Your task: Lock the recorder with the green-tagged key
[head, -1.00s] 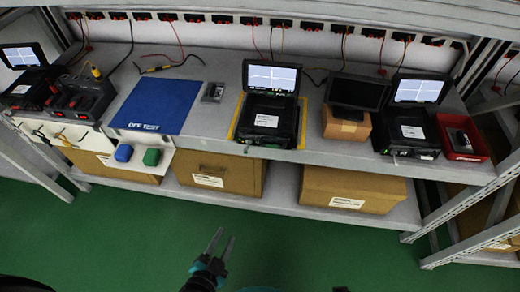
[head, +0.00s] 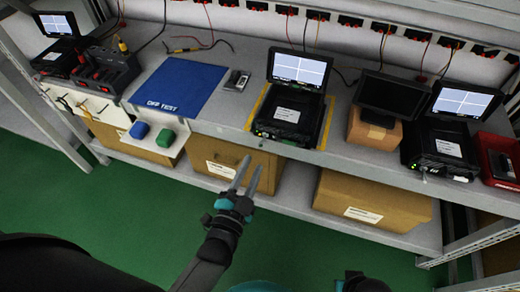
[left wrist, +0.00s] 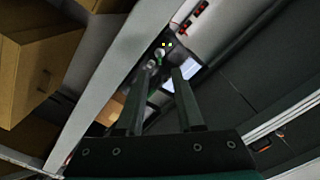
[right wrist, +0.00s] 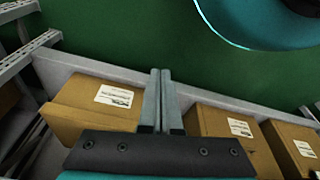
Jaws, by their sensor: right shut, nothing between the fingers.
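A recorder (head: 289,115) with a lit screen stands on the yellow-outlined patch at mid-bench, small green lights on its front. Similar recorders stand at the right (head: 446,145) and far left (head: 56,62). A green tag-like piece (head: 166,138) lies beside a blue one (head: 140,131) on a small white ledge; I cannot make out a key on either. My left gripper (head: 253,163) is open and empty, before the lower shelf's box, below the middle recorder. Its fingers also show in the left wrist view (left wrist: 162,68). My right gripper (right wrist: 160,72) is shut and empty.
A blue mat (head: 176,92) lies on the bench left of a small grey device (head: 236,80). A dark monitor on a carton (head: 373,131) and a red bin (head: 500,155) stand right. Cartons (head: 238,166) fill the lower shelf. Green floor (head: 120,215) in front is clear.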

